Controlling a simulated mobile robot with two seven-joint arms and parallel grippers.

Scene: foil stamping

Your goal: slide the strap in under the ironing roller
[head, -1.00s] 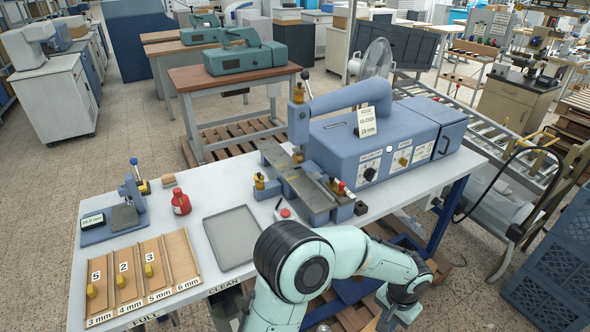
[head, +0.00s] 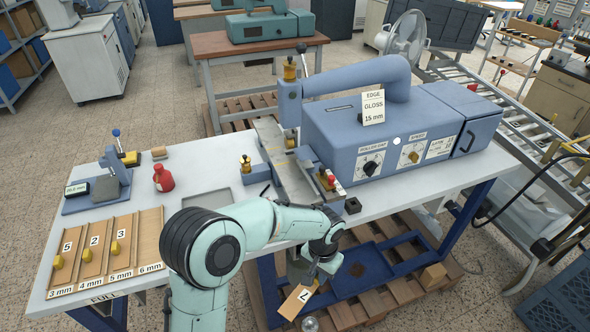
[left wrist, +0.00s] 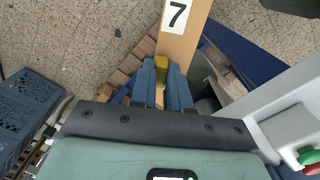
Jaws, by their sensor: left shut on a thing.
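A tan strap (head: 293,303) marked 7, with a yellow grip block, hangs tilted from my left gripper (head: 318,280), in front of and below the bench's front edge. In the left wrist view the fingers (left wrist: 160,88) are shut on the yellow block (left wrist: 161,70) and the strap (left wrist: 180,30) runs away from them. The blue edge machine (head: 375,135) stands on the bench with its arm reaching left. The ironing roller is at its head (head: 289,105), over a metal bed (head: 296,182); the roller itself is small and hard to tell. The strap is apart from it. My right gripper is not in view.
A wooden rack (head: 105,255) with tan straps marked 5, 2 and 3 lies at the bench's left. A red bottle (head: 163,178), a gauge stand (head: 115,180) and a grey tray (head: 226,195) are nearby. A blue bench frame and pallet (head: 375,300) are below the strap.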

